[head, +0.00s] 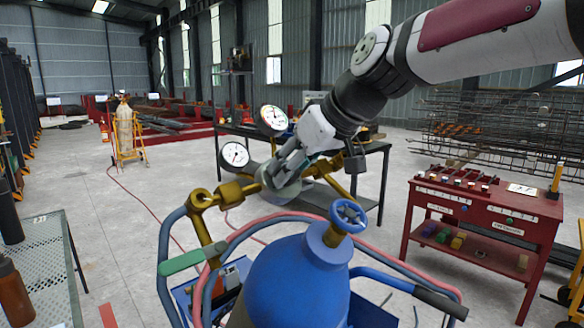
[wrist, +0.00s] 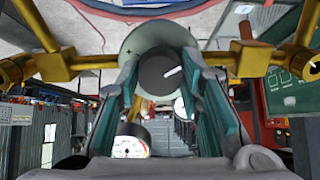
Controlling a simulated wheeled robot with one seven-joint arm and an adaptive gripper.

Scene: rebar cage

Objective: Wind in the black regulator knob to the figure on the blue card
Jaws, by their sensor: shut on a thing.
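The black regulator knob (wrist: 157,74), with a white pointer line toward its upper right, sits before a round pale grey dial plate (wrist: 150,40) in the wrist view. The teal-padded fingers of my gripper (wrist: 158,88) close on it from both sides. In the head view my gripper (head: 277,174) reaches the brass regulator body (head: 237,191) and hides the knob. One white gauge (head: 235,155) stands left of the gripper, another (head: 273,118) above it. Their readings are too small to tell. I cannot make out a blue card in either view.
A blue gas cylinder (head: 296,275) with a blue valve wheel (head: 347,215) stands in front, with hoses and cart rails around it. A red workbench (head: 470,215) is at right, a perforated metal table (head: 45,255) at left. The floor at left centre is mostly clear.

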